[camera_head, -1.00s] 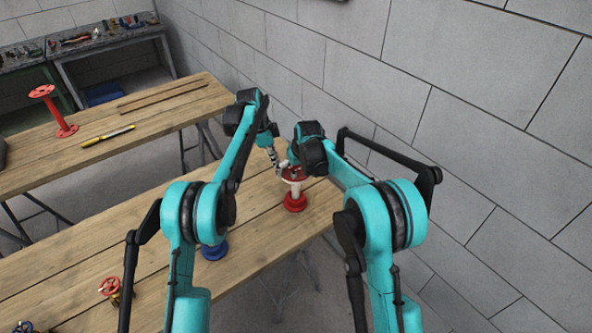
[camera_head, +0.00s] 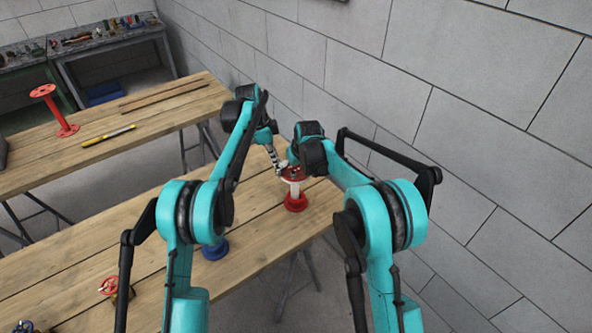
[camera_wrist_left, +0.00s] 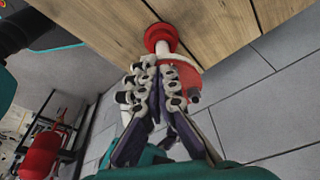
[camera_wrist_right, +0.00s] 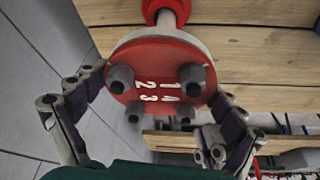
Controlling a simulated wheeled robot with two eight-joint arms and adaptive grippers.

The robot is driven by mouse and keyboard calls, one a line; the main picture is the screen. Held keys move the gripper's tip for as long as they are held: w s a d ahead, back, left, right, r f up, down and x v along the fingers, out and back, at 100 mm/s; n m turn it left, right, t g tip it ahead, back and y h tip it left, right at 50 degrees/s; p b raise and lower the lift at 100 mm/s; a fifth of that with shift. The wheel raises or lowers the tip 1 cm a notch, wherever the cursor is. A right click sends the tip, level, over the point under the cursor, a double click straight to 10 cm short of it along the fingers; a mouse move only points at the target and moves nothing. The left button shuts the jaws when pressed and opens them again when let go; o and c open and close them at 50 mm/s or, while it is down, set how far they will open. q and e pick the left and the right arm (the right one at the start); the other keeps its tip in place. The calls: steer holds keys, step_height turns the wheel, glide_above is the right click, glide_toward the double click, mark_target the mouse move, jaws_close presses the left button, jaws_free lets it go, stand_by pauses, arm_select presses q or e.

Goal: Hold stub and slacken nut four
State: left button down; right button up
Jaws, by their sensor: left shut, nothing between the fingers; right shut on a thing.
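The stub stands upright on the near wooden table, with a red base (camera_head: 295,203), a pale pipe (camera_head: 295,188) and a red top flange (camera_wrist_right: 158,68). The right wrist view shows the flange face with white numbers 1 to 4 and dark nuts on it. The nut by the number 4 (camera_wrist_right: 185,115) is at the lower right. My right gripper (camera_wrist_right: 155,90) is shut on the stub, one finger at each side of the flange. My left gripper (camera_wrist_left: 157,75) is shut and empty close beside the flange; whether it touches a nut is hidden.
A blue flanged part (camera_head: 215,249) and a red-wheeled valve (camera_head: 108,286) are on the near table. The far table holds a red spool (camera_head: 55,110), a yellow-handled tool (camera_head: 108,136) and wooden strips (camera_head: 160,96). A grey block wall (camera_head: 470,110) is close on the right.

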arm_select(q)
steer(key=v, duration=0.4)
steer(key=shift+w+d+r, duration=0.1)
steer(key=shift+d+r, duration=0.2)
step_height(320, 180, down, 6)
steer(key=w, duration=0.2)
stand_by(0.7)
steer(key=shift+d, duration=0.45)
stand_by(0.7)
steer(key=shift+s, duration=0.3)
steer(key=shift+s+d, duration=0.15)
steer(key=shift+s, duration=0.3)
steer(key=shift+s+d, duration=0.1)
steer(key=shift+s, duration=0.05)
stand_by(0.3)
